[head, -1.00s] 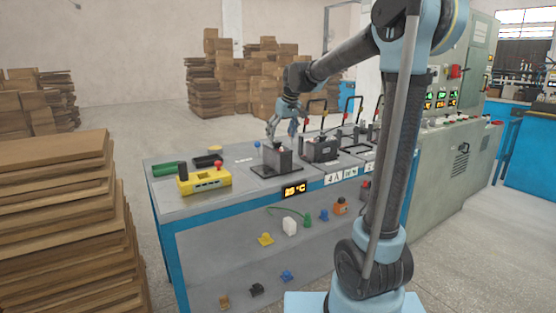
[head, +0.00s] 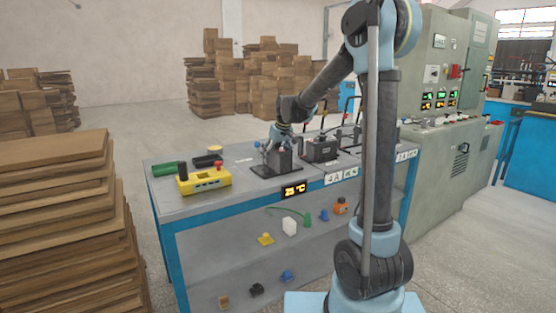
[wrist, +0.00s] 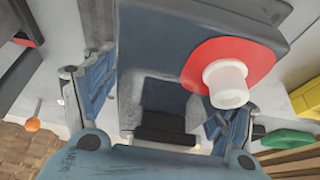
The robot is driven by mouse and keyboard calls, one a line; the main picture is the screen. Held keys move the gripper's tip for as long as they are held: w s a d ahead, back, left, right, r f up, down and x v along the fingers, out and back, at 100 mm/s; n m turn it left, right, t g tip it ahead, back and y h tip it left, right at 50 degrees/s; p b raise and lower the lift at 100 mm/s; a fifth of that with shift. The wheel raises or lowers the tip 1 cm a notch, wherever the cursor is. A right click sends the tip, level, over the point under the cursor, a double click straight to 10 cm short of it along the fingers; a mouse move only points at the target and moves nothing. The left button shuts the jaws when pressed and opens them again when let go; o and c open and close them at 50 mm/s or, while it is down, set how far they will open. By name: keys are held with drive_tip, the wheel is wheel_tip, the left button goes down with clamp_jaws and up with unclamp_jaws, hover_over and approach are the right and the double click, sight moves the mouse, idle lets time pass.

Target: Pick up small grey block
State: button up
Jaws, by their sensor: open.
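A grey block (head: 284,162) stands upright on a dark flat base near the middle of the workbench, partly hidden by my gripper. My gripper (head: 277,147) points down over it, with its fingers low around its upper part. In the wrist view a blue-grey body (wrist: 150,25) fills the upper middle, with a red disc and white knob (wrist: 228,82) on it. My gripper (wrist: 155,105) is open there, one blue-padded finger on each side of the body. I cannot tell whether the fingers touch it.
A yellow box with a red knob (head: 204,180) stands to the left on the workbench (head: 235,187). A second dark block on a base (head: 320,150) stands close to the right. Small coloured parts lie on the lower shelf. Cardboard stacks (head: 60,215) are at left.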

drive_tip(key=shift+f, duration=0.25)
drive_tip(key=shift+c, duration=0.6)
clamp_jaws()
drive_tip(key=shift+w+r, duration=0.1)
drive_tip(key=shift+r, duration=0.05)
